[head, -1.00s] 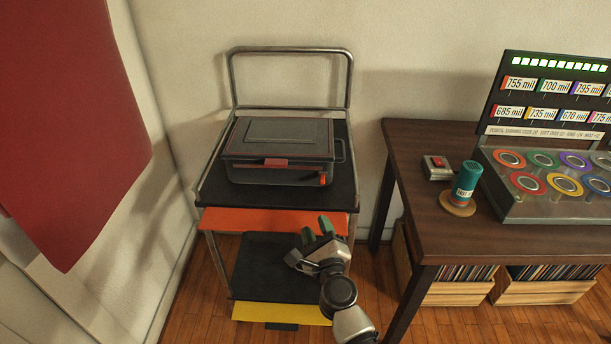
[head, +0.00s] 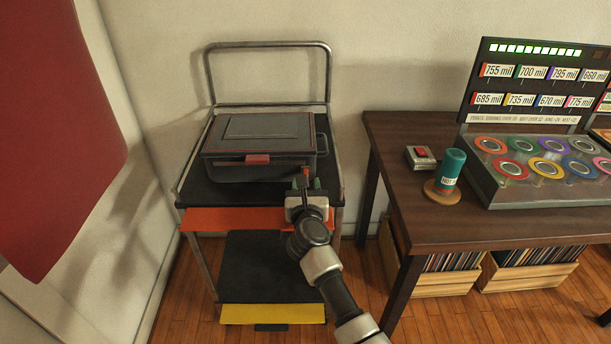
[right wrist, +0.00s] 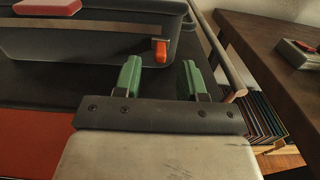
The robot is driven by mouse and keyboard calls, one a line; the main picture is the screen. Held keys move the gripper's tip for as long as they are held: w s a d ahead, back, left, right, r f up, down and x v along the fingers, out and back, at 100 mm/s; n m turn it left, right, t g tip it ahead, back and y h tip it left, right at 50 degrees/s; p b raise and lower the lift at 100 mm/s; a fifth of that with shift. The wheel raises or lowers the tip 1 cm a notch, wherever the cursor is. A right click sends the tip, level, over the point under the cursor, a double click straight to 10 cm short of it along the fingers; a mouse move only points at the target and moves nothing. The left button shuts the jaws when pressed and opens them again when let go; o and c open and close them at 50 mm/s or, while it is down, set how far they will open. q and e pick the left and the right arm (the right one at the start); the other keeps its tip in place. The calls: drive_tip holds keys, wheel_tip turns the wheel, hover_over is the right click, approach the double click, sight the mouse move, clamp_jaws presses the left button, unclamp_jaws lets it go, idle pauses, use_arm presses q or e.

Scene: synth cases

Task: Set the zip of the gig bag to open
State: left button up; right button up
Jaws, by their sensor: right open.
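The gig bag (head: 262,138) is a dark grey box-shaped case lying on the top shelf of a cart. Its front has a red tab (head: 257,159). An orange zip pull (right wrist: 161,50) is at the right end of a brownish strip (right wrist: 75,24) along the front. In the head view the pull (head: 305,172) is partly hidden by my gripper. My right gripper (right wrist: 160,76) is open and empty, its green fingers pointing at the bag's front. The pull lies just beyond the fingertips, between their lines. It also shows in the head view (head: 306,184). My left gripper is not in view.
The cart has a metal handle (head: 268,45), an orange front edge (head: 235,219) and a yellow lower edge (head: 270,314). A wooden table (head: 405,205) at the right holds a red-button box (head: 420,157), a teal canister (head: 451,168) and a display panel (head: 530,85). Record crates (head: 440,284) stand below.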

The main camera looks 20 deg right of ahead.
sight(306, 172)
drive_tip(key=b+x, duration=0.1)
drive_tip(key=x, duration=0.3)
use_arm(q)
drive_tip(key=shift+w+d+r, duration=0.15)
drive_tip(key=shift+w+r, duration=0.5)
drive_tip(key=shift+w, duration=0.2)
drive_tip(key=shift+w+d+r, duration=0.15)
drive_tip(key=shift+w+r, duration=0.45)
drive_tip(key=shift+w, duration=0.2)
use_arm(e)
drive_tip(key=shift+w+d, duration=0.15)
drive_tip(key=shift+w, duration=0.4)
clamp_jaws()
